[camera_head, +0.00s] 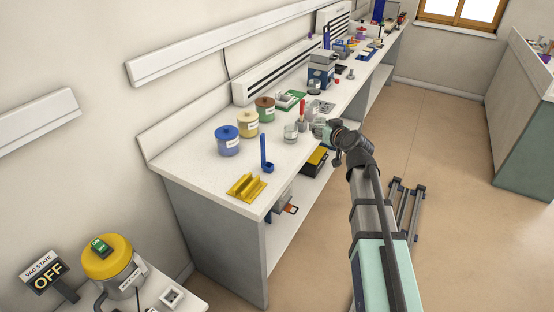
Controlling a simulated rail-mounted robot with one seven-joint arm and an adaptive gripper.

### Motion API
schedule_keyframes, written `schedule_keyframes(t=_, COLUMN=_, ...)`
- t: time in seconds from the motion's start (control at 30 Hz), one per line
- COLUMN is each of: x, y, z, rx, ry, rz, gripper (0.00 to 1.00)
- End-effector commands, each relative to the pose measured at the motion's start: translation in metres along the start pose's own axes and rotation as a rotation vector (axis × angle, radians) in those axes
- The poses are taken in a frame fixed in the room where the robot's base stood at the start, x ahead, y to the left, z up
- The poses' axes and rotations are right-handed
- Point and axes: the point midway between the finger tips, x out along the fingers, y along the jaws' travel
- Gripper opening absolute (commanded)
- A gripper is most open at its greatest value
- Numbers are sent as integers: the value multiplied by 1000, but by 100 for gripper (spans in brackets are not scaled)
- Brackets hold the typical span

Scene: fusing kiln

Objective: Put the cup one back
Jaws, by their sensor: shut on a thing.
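My gripper (318,130) is at the front edge of the white workbench (211,170), reaching in from the right. It is small in the picture. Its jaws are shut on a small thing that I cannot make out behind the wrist. A clear glass cup (291,132) stands on the bench just left of my gripper. A small grey holder (301,126) with an upright red-handled tool (302,108) is between them. I cannot tell whether my gripper touches the holder. Another clear cup-like vessel (314,87) is farther back, by the blue-grey machine (321,68).
A blue upright stand (265,155) and a yellow grooved block (246,187) are at the near end. A lower shelf (290,223) is below. The floor right of the bench is mostly open.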

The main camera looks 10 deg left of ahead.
Motion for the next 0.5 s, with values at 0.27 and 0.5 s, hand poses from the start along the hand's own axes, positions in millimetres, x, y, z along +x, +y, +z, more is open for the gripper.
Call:
schedule_keyframes(t=0.27, x=85, y=-74, z=-58, rx=-143, ry=4, rz=-469, gripper=18)
schedule_keyframes(t=0.5, x=97, y=-110, z=-91, rx=-208, ry=1, rz=-683, gripper=18)
